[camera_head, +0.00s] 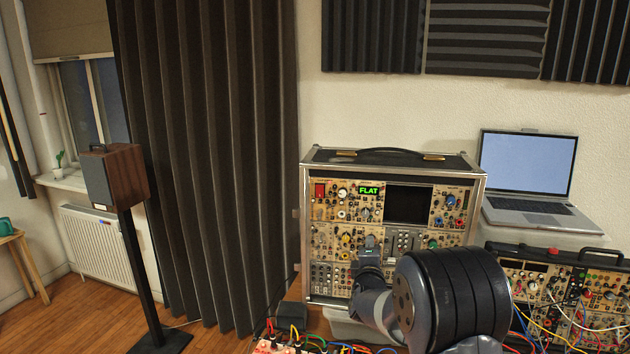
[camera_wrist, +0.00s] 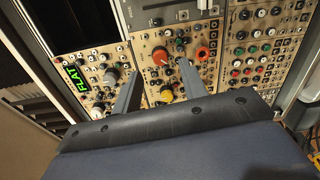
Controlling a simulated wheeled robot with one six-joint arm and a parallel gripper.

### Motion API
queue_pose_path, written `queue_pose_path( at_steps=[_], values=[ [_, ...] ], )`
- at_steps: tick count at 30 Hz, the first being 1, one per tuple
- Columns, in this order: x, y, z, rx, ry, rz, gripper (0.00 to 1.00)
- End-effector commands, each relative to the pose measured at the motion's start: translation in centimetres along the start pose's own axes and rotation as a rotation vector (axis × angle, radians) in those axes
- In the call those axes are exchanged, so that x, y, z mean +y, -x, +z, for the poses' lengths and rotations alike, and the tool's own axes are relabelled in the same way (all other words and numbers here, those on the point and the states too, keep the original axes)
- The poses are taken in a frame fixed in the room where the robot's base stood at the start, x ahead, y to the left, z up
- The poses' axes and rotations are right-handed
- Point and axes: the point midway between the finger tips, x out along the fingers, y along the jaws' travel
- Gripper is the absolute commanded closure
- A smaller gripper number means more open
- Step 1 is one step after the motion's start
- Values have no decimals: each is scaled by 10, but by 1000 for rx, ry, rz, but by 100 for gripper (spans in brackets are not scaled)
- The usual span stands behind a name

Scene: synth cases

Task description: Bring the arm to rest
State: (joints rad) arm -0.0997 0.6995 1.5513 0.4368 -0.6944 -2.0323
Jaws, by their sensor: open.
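My gripper (camera_head: 369,243) is in front of the lower middle of an upright synth case (camera_head: 330,230) with tan panels. My dark arm reaches in from the bottom of the head view and hides part of the case's lower right. In the wrist view my gripper (camera_wrist: 159,66) is open, with two grey fingers apart and nothing between them. Beyond the fingers, the synth case's panel (camera_wrist: 210,30) shows a red knob (camera_wrist: 160,56) and a yellow knob (camera_wrist: 166,95). I cannot tell whether the fingertips touch the panel. A green display (camera_head: 369,190) reads FLAT.
A laptop (camera_head: 527,170) stands open behind a second, lower synth case (camera_head: 540,285) with patch cables at right. More cables (camera_head: 320,343) lie at the bottom centre. A speaker (camera_head: 115,178) on a stand is at left, before a dark curtain (camera_head: 210,150). Floor at left is mostly clear.

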Motion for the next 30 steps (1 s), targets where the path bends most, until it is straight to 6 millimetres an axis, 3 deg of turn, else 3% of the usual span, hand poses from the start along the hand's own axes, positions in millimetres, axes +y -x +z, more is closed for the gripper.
queue_pose_path(
  at_steps=[7,30],
  values=[
    [1,-40,1,-1,0,-1,59],
    [-2,-37,1,20,-630,3,59]
  ],
)
